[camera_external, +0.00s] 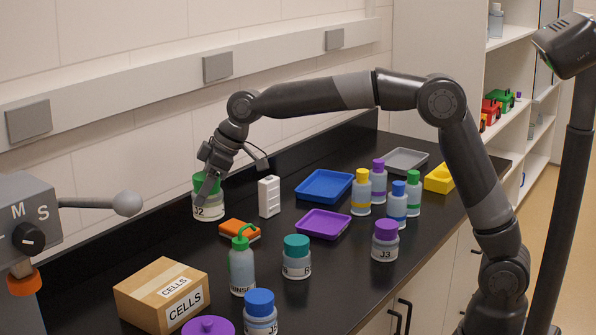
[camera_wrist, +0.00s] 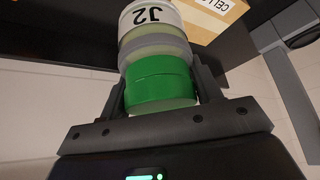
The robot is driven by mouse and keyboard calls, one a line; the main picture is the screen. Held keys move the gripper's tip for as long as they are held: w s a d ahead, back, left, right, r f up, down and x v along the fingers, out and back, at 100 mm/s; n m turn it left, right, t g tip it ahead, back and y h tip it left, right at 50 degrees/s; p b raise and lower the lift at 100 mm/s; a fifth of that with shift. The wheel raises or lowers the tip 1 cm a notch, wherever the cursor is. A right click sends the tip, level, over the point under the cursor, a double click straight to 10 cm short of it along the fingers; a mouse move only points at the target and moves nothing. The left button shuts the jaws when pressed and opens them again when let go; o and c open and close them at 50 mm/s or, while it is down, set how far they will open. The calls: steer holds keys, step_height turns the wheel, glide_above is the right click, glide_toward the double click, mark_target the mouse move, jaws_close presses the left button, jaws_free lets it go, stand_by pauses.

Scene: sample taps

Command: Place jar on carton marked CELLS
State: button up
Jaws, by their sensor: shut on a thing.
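A jar with a green lid and a label reading J2 (camera_external: 208,207) is at the back left of the black bench. My gripper (camera_external: 208,186) is shut on it from above, around the lid. In the wrist view the jar (camera_wrist: 158,70) sits between the two fingers of my gripper (camera_wrist: 160,95). I cannot tell for sure whether its base touches the bench. The brown carton marked CELLS (camera_external: 162,293) stands at the front left, apart from the jar. Its top is closed and bare except for a label and tape. A corner of the carton also shows in the wrist view (camera_wrist: 210,22).
An orange item (camera_external: 240,230) and a white block (camera_external: 269,197) stand right of the jar. A green-capped rinse bottle (camera_external: 242,268), a teal-lidded jar (camera_external: 296,258) and a blue-lidded jar (camera_external: 260,315) stand right of the carton. A grey machine (camera_external: 28,225) with a ball-ended lever is at left.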

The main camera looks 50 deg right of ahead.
steer(key=shift+s+a+f, duration=0.15)
steer(key=shift+a+f, duration=1.65)
steer(key=shift+a, duration=0.2)
steer(key=shift+s+a+f, duration=0.1)
steer(key=shift+a+f, duration=1.65)
steer(key=shift+a, duration=0.25)
steer(key=shift+s+a+f, duration=0.15)
steer(key=shift+a+f, duration=1.65)
steer(key=shift+a, duration=0.2)
steer(key=shift+f, duration=0.2)
steer(key=o, duration=1.1)
steer(key=shift+c, duration=0.2)
steer(key=shift+r, duration=0.25)
steer(key=v, duration=1.2)
steer(key=shift+d, duration=0.1)
